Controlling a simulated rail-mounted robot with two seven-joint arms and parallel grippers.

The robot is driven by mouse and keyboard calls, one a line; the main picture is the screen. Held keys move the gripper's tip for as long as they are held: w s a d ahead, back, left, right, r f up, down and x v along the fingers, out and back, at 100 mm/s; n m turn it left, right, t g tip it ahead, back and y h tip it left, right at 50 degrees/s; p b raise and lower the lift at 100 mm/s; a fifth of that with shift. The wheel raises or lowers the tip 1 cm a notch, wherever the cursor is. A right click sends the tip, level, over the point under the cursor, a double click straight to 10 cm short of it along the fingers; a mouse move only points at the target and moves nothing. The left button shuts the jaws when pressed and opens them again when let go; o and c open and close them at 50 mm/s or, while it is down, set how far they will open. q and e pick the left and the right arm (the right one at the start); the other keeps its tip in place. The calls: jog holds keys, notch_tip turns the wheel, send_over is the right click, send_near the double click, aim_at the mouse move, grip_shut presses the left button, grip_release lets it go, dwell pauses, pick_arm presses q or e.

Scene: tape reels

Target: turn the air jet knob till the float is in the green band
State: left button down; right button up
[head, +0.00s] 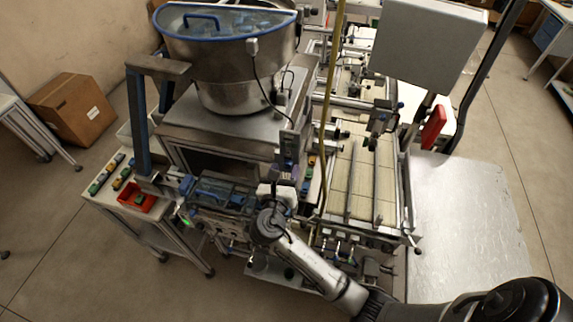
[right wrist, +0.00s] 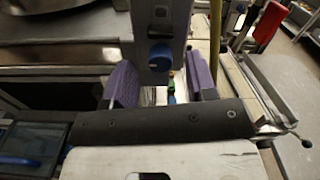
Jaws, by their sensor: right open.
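The air jet knob (right wrist: 160,57) is a round blue knob on an upright grey panel (right wrist: 175,30) in the right wrist view. My right gripper (right wrist: 161,78) is open, with one purple finger pad to each side of the knob in the picture; I see no contact. In the head view the right gripper (head: 287,174) is just below the panel (head: 290,140), and the knob is too small to make out. My left gripper is not in view.
A steel feeder bowl (head: 225,65) stands on a metal stand behind the panel. A yellow hose (head: 328,110) hangs just right of the gripper. A slatted conveyor (head: 358,175) lies to the right. A red bin (head: 137,197) is at left.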

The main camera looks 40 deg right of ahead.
jog(key=shift+x, duration=0.85)
jog(key=shift+c, duration=0.2)
jog(key=c, duration=0.9)
